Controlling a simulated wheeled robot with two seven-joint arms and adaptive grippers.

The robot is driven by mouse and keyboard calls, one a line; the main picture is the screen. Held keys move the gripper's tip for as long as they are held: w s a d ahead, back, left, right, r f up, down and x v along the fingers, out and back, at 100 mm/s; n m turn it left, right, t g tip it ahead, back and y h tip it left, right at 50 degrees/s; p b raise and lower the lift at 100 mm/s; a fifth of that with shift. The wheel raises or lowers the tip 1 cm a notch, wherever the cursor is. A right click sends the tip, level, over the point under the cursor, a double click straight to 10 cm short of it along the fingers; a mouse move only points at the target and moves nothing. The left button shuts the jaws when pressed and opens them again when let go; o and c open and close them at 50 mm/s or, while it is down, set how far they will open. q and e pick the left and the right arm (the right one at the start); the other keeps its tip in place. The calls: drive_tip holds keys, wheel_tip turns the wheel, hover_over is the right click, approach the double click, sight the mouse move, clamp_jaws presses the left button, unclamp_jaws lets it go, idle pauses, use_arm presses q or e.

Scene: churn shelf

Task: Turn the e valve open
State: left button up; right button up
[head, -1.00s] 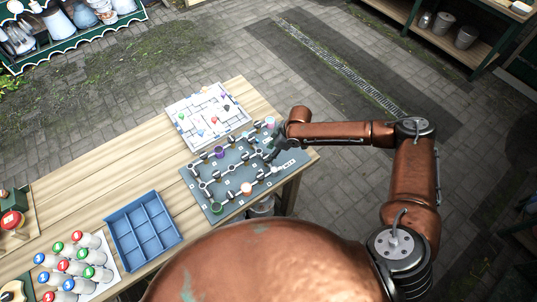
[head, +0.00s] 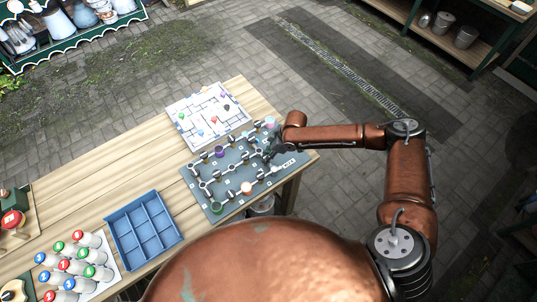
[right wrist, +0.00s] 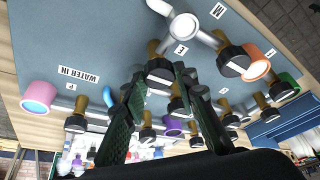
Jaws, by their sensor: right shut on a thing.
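The grey valve board (head: 212,202) lies on the wooden table and carries white pipes with several black-capped valves. In the right wrist view, the E label (right wrist: 181,48) sits by a pipe junction. Just below it is the e valve (right wrist: 160,72), with a black cap and a brass-coloured stem. My right gripper (right wrist: 158,77) has its fingertips on either side of this valve and is shut on it. The fingers hide part of the valve and how far it is turned. In the head view my right gripper (head: 271,151) is at the board's right part. My left gripper is not in view.
A white maze board (head: 190,137) lies behind the valve board. A blue divided tray (head: 114,231) and several capped bottles (head: 90,256) stand to the left. Other valves and coloured pipe ends, such as the orange one (right wrist: 257,68), crowd around my fingers.

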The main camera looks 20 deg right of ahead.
drive_tip(key=shift+c, duration=1.4)
drive_tip(key=shift+w+d, duration=0.1)
drive_tip(key=shift+d, duration=0.05)
